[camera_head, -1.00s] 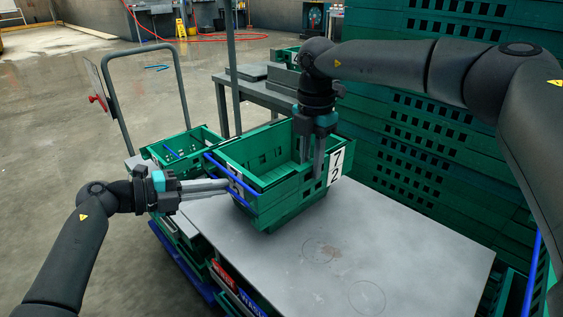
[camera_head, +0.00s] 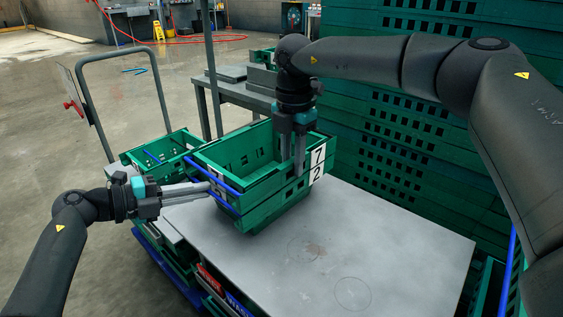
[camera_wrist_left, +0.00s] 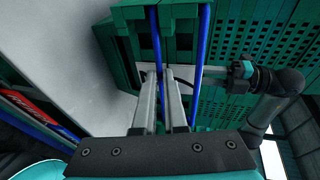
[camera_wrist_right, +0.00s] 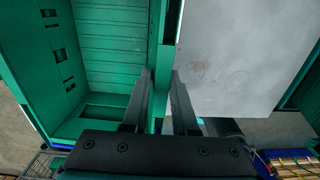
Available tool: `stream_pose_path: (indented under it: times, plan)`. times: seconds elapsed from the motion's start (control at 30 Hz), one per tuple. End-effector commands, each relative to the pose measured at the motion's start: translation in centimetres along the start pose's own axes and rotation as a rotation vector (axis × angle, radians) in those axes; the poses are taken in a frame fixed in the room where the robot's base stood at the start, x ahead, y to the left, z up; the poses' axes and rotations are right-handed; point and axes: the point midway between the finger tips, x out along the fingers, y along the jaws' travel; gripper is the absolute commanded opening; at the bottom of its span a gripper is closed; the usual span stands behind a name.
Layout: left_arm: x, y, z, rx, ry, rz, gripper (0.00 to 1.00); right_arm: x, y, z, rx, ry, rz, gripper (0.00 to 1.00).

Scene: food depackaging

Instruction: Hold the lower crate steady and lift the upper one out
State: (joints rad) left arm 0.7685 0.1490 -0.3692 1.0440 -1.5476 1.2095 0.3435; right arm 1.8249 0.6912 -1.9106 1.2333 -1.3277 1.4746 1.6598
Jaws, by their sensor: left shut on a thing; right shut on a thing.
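Two green crates with blue bars are stacked on a grey table top (camera_head: 390,235). The upper crate (camera_head: 236,155) is empty and bears a "7" label; the lower crate (camera_head: 262,213) bears a "2". The upper crate sits level in the lower one. My left gripper (camera_head: 207,188) reaches in sideways and is shut at the lower crate's left end, between the two blue bars; its tips are partly hidden in the left wrist view (camera_wrist_left: 167,70). My right gripper (camera_head: 292,168) points down and is shut on the upper crate's near wall, one finger inside, one outside.
Another green crate (camera_head: 160,152) with small items in it stands to the left. A tall wall of stacked green crates (camera_head: 400,135) closes off the right and back. A trolley handle (camera_head: 158,90) rises at the left. The table front is clear.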

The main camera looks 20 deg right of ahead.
Motion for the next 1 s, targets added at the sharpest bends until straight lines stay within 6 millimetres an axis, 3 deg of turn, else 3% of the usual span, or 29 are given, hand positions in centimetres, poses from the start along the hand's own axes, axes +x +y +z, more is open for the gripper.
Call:
stream_pose_path:
  times: [0.3, 0.5, 0.87, 0.9, 1.0]
  plan:
    - [0.0, 0.0, 0.0, 0.000, -0.001, 0.001, 0.00, -6.2, 0.2, -0.1, -0.001, -0.002, 0.008, 0.00]
    - [0.0, 0.0, 0.0, 0.000, -0.001, 0.001, 0.00, -9.0, 0.1, 0.0, -0.001, 0.000, 0.007, 0.00]
    - [0.0, 0.0, 0.0, 0.000, -0.001, 0.001, 0.00, -9.7, 0.1, -0.1, -0.002, 0.000, 0.005, 0.00]
    - [0.0, 0.0, 0.0, 0.000, -0.001, 0.001, 0.12, -9.7, 0.1, -0.1, -0.002, 0.000, 0.005, 0.00]
    - [0.0, 0.0, 0.0, 0.000, -0.001, 0.001, 0.24, -9.7, 0.1, -0.1, -0.002, 0.000, 0.005, 0.00]
